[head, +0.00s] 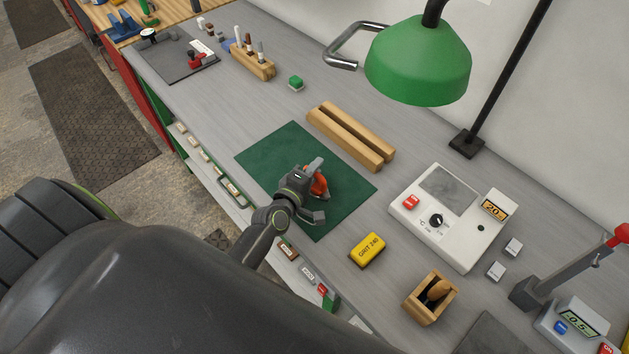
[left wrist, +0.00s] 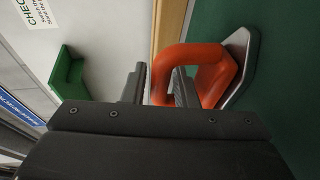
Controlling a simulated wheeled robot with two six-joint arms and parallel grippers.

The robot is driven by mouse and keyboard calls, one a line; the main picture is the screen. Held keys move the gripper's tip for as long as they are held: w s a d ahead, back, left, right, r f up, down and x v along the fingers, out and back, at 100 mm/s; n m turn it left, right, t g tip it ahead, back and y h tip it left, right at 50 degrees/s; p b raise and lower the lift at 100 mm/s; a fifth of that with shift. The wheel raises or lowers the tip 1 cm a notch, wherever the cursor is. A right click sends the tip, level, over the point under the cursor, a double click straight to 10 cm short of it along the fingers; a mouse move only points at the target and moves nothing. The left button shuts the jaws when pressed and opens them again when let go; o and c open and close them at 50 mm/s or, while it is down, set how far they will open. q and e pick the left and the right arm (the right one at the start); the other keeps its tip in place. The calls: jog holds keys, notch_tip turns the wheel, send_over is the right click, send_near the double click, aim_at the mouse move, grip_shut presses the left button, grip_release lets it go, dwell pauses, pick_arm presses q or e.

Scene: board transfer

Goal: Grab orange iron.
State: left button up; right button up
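The orange iron (head: 319,185) is on the dark green mat (head: 263,155). It has an orange loop handle and a grey metal plate, and my left gripper partly hides it in the head view. My left gripper (head: 314,190) is at the iron. In the left wrist view its two fingers (left wrist: 160,88) stand close together on either side of one end of the orange handle (left wrist: 193,52), with the handle filling nearly all the gap. The grey plate (left wrist: 241,62) shows to the right there. My right gripper is in neither view.
A slotted wooden block (head: 350,136) lies behind the mat. A yellow grit block (head: 367,250) and a white control station (head: 445,218) are to the right. A green lamp (head: 418,60) hangs over the back.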

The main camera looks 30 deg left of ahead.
pick_arm(q)
jog(key=shift+w+f, duration=0.15)
jog(key=shift+w, duration=0.5)
jog(key=shift+s, duration=0.1)
jog(key=shift+c, duration=0.6)
grip_shut()
